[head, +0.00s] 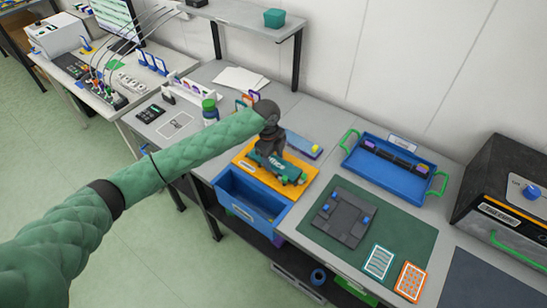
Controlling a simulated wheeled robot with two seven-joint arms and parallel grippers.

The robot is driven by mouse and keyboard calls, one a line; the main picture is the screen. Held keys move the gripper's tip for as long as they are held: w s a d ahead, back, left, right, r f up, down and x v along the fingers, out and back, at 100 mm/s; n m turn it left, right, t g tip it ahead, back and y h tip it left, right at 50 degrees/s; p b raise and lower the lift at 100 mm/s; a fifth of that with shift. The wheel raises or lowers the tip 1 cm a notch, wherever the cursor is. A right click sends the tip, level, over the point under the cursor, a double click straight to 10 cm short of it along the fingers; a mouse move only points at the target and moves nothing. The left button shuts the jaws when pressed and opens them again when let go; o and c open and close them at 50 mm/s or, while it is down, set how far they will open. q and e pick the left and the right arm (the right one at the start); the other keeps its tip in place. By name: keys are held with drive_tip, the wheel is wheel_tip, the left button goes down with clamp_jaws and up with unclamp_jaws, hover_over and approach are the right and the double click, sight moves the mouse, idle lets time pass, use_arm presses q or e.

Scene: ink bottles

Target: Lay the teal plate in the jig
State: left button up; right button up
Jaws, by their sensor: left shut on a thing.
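The teal plate (283,170) is at the middle of the head view, over an orange board (303,188) on the bench. My left gripper (270,152) points down from above and is shut on the plate, and its dark body hides part of it. I cannot tell whether the plate touches the board or is just above it. A dark grey block with blue pieces, which looks like the jig (341,224), lies on a green mat (400,226) to the right. No plate lies on it. My right gripper is not in view.
A blue bin (248,198) stands in front of the orange board. A blue tray with green handles (378,178) lies behind the mat. Two printed cards (378,262) (411,281) lie at the mat's front right. A dark machine (505,190) stands at the far right.

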use_arm(q)
drive_tip(key=o, duration=1.1)
drive_tip(key=shift+o, duration=1)
drive_tip(key=o, duration=0.4)
drive_tip(key=shift+c, duration=0.2)
drive_tip(key=shift+r+p, duration=0.85)
drive_tip(key=shift+r, duration=0.3)
drive_tip(key=shift+r+p, duration=2.05)
drive_tip(key=shift+r, duration=0.8)
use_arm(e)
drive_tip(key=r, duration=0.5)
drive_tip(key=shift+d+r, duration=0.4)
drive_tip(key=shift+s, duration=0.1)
